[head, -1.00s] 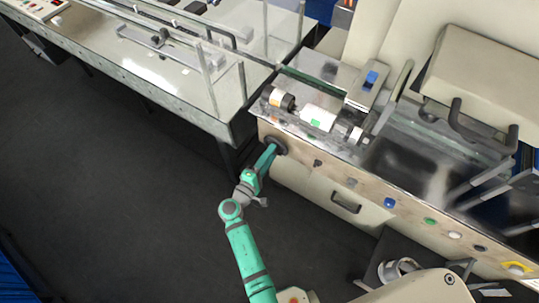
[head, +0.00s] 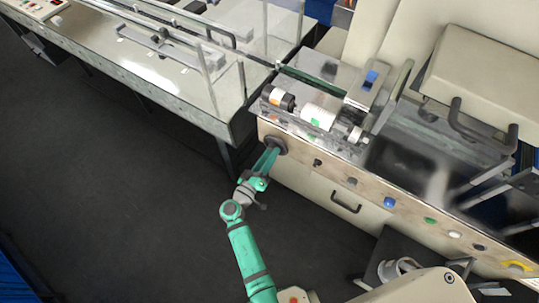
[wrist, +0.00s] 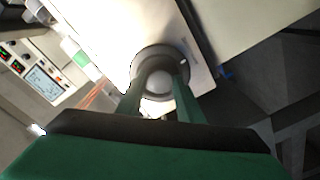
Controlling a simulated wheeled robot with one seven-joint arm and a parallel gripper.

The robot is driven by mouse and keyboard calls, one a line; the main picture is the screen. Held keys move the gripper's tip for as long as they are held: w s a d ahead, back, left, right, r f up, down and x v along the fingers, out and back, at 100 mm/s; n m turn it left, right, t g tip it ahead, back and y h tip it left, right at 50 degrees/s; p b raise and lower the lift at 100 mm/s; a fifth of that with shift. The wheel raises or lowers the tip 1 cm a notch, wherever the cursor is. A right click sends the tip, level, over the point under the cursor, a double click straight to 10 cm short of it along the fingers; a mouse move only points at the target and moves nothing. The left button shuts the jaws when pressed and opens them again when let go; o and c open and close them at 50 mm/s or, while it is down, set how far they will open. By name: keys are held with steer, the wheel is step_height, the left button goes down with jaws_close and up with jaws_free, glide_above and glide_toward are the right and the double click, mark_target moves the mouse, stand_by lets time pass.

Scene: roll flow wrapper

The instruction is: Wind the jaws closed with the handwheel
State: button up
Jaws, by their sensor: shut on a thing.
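The dark round handwheel (head: 277,143) sits on the beige front panel of the machine, near its left end. My gripper (head: 272,153) reaches it from below and is shut on it. In the wrist view, the two green fingers of my gripper (wrist: 159,92) stand on either side of a pale rounded part at the middle of the handwheel (wrist: 172,53). The fingers cover part of the wheel. I cannot tell the machine's jaws apart, nor how far they are closed.
Rollers (head: 318,117) and a bracket with a blue knob (head: 371,77) sit on the machine top. A drawer handle (head: 345,202) and coloured buttons (head: 390,202) lie right of the wheel. A steel conveyor table (head: 190,90) stands to the left. The dark floor (head: 120,210) is open.

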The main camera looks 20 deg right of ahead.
steer(key=shift+f+m, duration=0.1)
steer(key=shift+m, duration=0.3)
steer(key=o, duration=1.1)
steer(key=shift+c, duration=0.2)
steer(key=shift+a, duration=0.1)
steer(key=v, duration=1)
steer(key=shift+s+a, duration=0.2)
steer(key=shift+s, duration=0.15)
